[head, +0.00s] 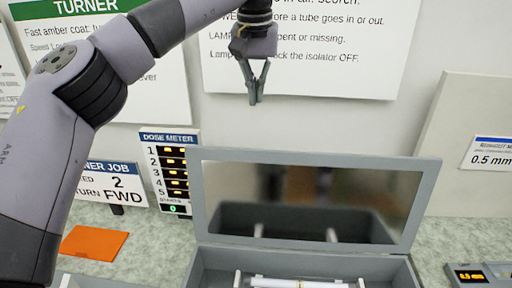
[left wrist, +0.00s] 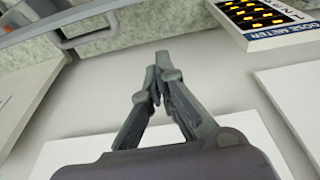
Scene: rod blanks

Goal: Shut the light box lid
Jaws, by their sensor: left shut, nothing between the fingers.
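The light box (head: 226,262) is a grey box at the bottom of the head view, with a white tube (head: 300,283) lying inside between white holders. Its lid (head: 197,200) stands raised at the back, a grey frame around a dark, mirror-like pane. My left gripper (head: 256,100) is above and behind the lid's top edge, pointing down, apart from it. Its fingers are closed together with nothing between them. In the left wrist view the fingertips (left wrist: 162,58) meet, and a grey frame edge shows at the upper left. My right gripper is not in view.
A dose meter panel (head: 168,170) and a job sign (head: 115,185) stand left of the box. An orange plate (head: 94,243) lies on the speckled counter. A leaning pale board (head: 470,110) and a small display unit (head: 480,275) are at the right. Posters hang on the wall behind.

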